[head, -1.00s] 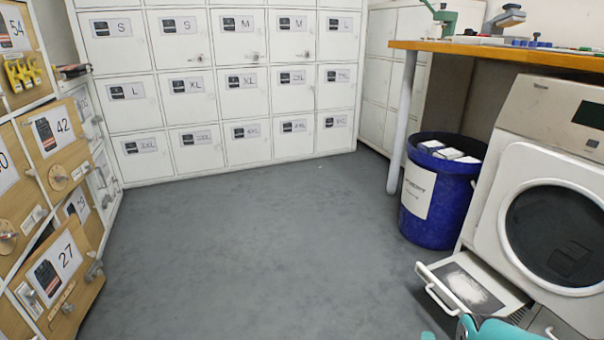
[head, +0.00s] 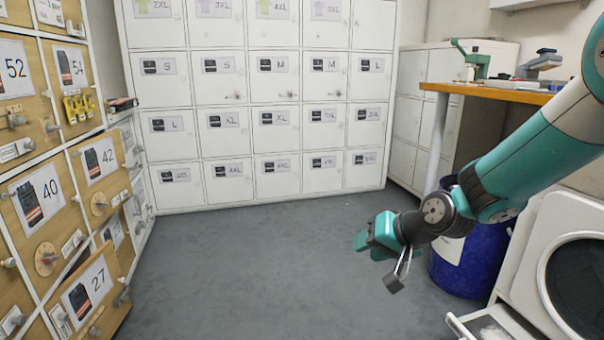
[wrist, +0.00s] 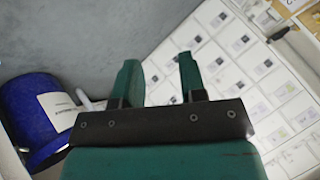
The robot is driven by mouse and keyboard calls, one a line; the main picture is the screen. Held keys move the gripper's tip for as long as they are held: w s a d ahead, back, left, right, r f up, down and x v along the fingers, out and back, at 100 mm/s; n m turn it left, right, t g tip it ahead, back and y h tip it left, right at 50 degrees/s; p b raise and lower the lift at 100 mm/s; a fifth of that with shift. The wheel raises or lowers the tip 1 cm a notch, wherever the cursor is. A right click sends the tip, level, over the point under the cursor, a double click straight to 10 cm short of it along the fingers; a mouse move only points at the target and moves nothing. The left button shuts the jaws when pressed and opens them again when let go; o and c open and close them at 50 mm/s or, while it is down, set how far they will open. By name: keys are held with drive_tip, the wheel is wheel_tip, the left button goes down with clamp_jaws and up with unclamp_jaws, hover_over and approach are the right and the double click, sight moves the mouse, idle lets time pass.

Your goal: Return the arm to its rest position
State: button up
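My gripper (head: 364,246) hangs over the open floor at the right of the middle in the head view, in front of the blue bin (head: 466,262). My teal and dark arm reaches to it from the right edge. In the wrist view my gripper's two teal fingers (wrist: 158,68) stand apart with nothing between them, so it is open and empty.
White lockers (head: 264,132) line the back wall. Wooden numbered compartments (head: 68,130) stand at the left. A white washer-like machine (head: 550,222) with an open drawer (head: 462,326) and a wooden-topped bench (head: 470,92) are at the right. The middle floor is clear.

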drive_tip(key=s+r+n+g+h+p, duration=0.1)
drive_tip(key=s+r+n+g, duration=0.2)
drive_tip(key=s, duration=0.7)
drive_tip(key=s+d+r+n+g+h+p, duration=0.15)
drive_tip(key=s+r, duration=0.35)
drive_tip(key=s, duration=0.6)
drive_tip(key=s+r+n+g, duration=0.2)
drive_tip(key=s+r+n, duration=0.2)
drive_tip(key=s, duration=0.6)
wheel_tip(320, 180, up, 36)
drive_tip(key=p, duration=3.6)
drive_tip(key=shift+a, duration=0.25)
drive_tip(key=shift+m, duration=0.25)
